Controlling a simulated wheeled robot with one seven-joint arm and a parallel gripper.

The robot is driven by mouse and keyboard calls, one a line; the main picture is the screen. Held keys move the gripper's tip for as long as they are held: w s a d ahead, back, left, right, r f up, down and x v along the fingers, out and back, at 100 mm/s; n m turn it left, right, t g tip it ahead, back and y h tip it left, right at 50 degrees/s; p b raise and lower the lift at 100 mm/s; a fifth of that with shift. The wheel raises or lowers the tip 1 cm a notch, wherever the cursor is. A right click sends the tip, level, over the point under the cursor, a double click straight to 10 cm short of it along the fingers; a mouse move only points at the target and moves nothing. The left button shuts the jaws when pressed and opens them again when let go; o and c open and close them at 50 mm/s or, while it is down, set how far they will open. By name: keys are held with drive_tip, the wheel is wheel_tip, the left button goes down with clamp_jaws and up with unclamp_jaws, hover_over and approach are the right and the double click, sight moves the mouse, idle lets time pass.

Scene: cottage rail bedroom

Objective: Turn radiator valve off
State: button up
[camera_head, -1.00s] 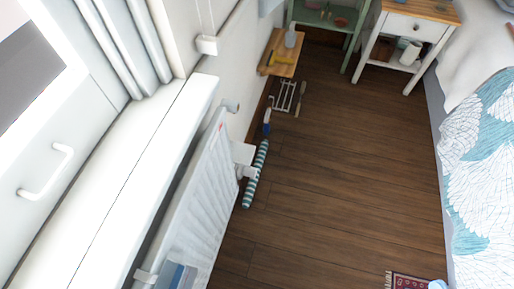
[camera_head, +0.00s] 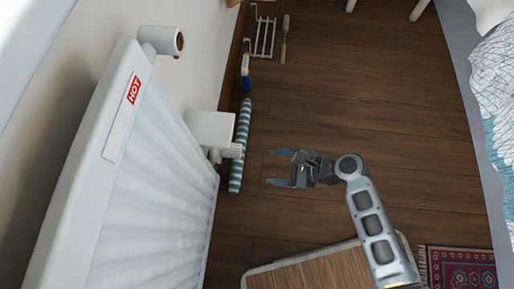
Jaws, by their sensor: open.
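The white radiator (camera_head: 150,180) stands along the wall on the left, with a red "HOT" label at its far top corner. A white cylindrical fitting with a dark round end (camera_head: 163,41) sticks out beyond that top corner. A white valve knob (camera_head: 232,151) shows lower down at the radiator's far end, beside a white box-like piece (camera_head: 210,128). I cannot tell the knob's setting. My gripper (camera_head: 279,167) is open and empty, its fingers pointing left toward the knob. It is to the right of the knob, apart from it, over the floor.
A green-and-white striped roll (camera_head: 240,146) lies along the wall behind the knob. A blue-and-white bottle (camera_head: 246,72), a white rack (camera_head: 264,38) and a brush (camera_head: 285,40) are farther off. A wooden surface (camera_head: 320,270) and a rug (camera_head: 458,268) are at the bottom. Floor right of my gripper is clear.

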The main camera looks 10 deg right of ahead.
sight(237, 151)
drive_tip(key=w+a+f+m+y+b, duration=0.1)
drive_tip(key=w+a+b, duration=0.1)
drive_tip(key=w+a, duration=0.1)
drive_tip(key=w+a+f+g+y+b, duration=0.1)
drive_tip(key=w+a+b, duration=0.2)
drive_tip(key=a, duration=0.1)
drive_tip(key=w+a+f+m+y+b, duration=0.1)
drive_tip(key=w+a+f+b, duration=0.1)
drive_tip(key=a, duration=0.1)
drive_tip(key=shift+w+a+m+g+y+b, duration=0.15)
drive_tip(key=shift+w+m+g+y+b, duration=0.15)
drive_tip(key=shift+w+y, duration=0.1)
drive_tip(key=c, duration=1)
drive_tip(key=shift+o, duration=0.2)
